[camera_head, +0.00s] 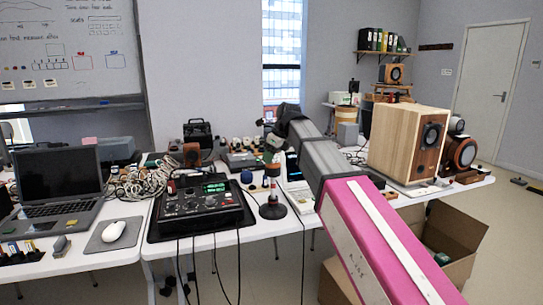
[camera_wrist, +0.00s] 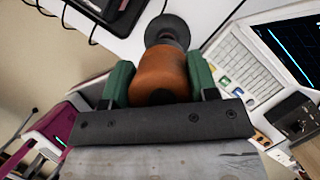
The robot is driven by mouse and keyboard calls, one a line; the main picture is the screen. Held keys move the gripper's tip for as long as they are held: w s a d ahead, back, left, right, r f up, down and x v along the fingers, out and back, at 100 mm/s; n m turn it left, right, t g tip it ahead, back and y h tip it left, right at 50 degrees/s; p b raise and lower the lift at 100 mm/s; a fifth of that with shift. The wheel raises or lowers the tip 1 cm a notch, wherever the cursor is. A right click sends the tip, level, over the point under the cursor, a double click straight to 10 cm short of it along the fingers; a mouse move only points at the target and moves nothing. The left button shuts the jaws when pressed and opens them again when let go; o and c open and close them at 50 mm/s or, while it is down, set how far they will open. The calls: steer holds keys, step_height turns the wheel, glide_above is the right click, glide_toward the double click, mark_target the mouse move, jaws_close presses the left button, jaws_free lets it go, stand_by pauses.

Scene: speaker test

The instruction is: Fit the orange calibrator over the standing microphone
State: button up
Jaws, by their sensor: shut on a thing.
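The orange calibrator (camera_wrist: 160,68) is a stubby orange cylinder between the green fingers of my gripper (camera_wrist: 158,80) in the wrist view. My gripper is shut on it. In the head view the calibrator (camera_head: 272,170) shows below my gripper (camera_head: 272,153), in line above a standing piece with a dark round base (camera_head: 272,211), which looks like the microphone on its stand. The dark round base (camera_wrist: 167,31) also shows just beyond the calibrator in the wrist view. The microphone's tip is hidden, and I cannot tell whether the calibrator touches or surrounds it.
A black mixer-like device (camera_head: 198,205) with cables stands left of the base. A white device with keys (camera_head: 298,196) stands close on its right. A laptop (camera_head: 58,182) and mouse (camera_head: 113,231) are at far left. A wooden speaker (camera_head: 408,145) stands at right.

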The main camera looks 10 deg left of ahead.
steer(key=o, duration=1.2)
steer(key=shift+c, duration=0.2)
